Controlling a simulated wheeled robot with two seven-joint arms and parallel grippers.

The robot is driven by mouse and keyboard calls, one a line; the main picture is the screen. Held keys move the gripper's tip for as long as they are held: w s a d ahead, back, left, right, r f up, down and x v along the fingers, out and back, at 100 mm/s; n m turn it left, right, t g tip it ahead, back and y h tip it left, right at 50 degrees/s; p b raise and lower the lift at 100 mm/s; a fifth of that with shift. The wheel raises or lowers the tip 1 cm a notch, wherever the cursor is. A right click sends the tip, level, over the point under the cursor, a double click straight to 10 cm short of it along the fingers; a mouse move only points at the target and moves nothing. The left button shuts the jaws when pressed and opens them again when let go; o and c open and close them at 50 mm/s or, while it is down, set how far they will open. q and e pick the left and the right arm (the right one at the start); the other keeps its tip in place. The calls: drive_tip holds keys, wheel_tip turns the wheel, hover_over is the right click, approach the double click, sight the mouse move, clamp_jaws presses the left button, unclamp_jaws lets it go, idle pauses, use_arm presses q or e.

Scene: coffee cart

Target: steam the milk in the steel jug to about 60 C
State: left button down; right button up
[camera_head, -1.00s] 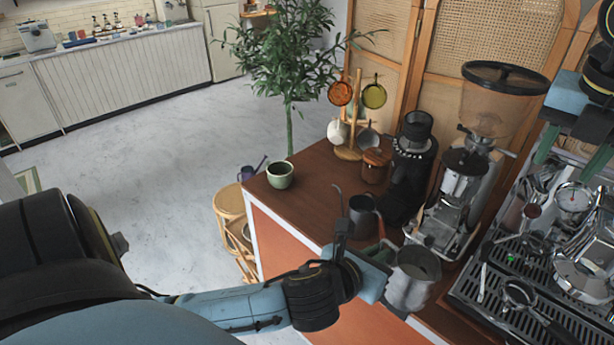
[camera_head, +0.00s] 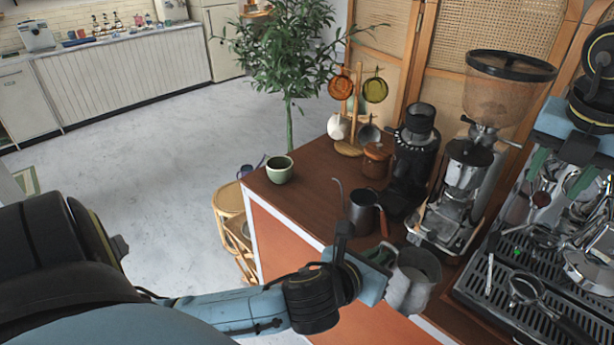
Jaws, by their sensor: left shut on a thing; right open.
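The steel jug (camera_head: 412,284) is near the front edge of the cart, left of the espresso machine. My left gripper (camera_head: 384,256) is shut on the steel jug at its left side, where its handle is mostly hidden. The jug looks roughly upright; I cannot make out the milk inside. The espresso machine (camera_head: 545,285) fills the right edge, with its slatted drip tray and a portafilter (camera_head: 530,290) low in front. My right gripper (camera_head: 560,172) is open and empty, in front of the machine's upper part. It hides much of the machine, and I cannot make out the steam wand clearly.
A dark gooseneck kettle (camera_head: 364,212) stands just behind the jug. A grinder (camera_head: 462,185), a smaller black grinder (camera_head: 414,150), a wooden-lidded jar (camera_head: 375,161) and a cup stand line the back. A green cup (camera_head: 280,170) sits at the left. The wooden top around the cup is clear.

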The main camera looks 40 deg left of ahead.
sight(391, 299)
use_arm(q)
drive_tip(key=s+d+f+g, duration=0.1)
drive_tip(key=d, duration=0.1)
drive_tip(key=s+d+f, duration=0.1)
drive_tip(key=d, duration=0.1)
drive_tip(key=d+f+n+g+y, duration=0.1)
drive_tip(key=d, duration=0.1)
drive_tip(key=shift+s+f+g, duration=0.15)
drive_tip(key=shift+s+g, duration=0.15)
drive_tip(key=shift+s, duration=0.1)
drive_tip(key=s+d+g, duration=0.2)
drive_tip(key=s+d, duration=0.2)
drive_tip(key=d, duration=0.2)
drive_tip(key=shift+w+f, duration=1.85)
drive_tip(key=shift+w, duration=1.95)
drive_tip(key=w+r, duration=0.7)
drive_tip(key=w, duration=0.1)
drive_tip(key=shift+w+a+r+y, duration=0.25)
drive_tip(key=shift+r+y, duration=0.05)
drive_tip(key=shift+r, duration=0.05)
drive_tip(key=shift+w+r, duration=0.1)
drive_tip(key=shift+r, duration=0.05)
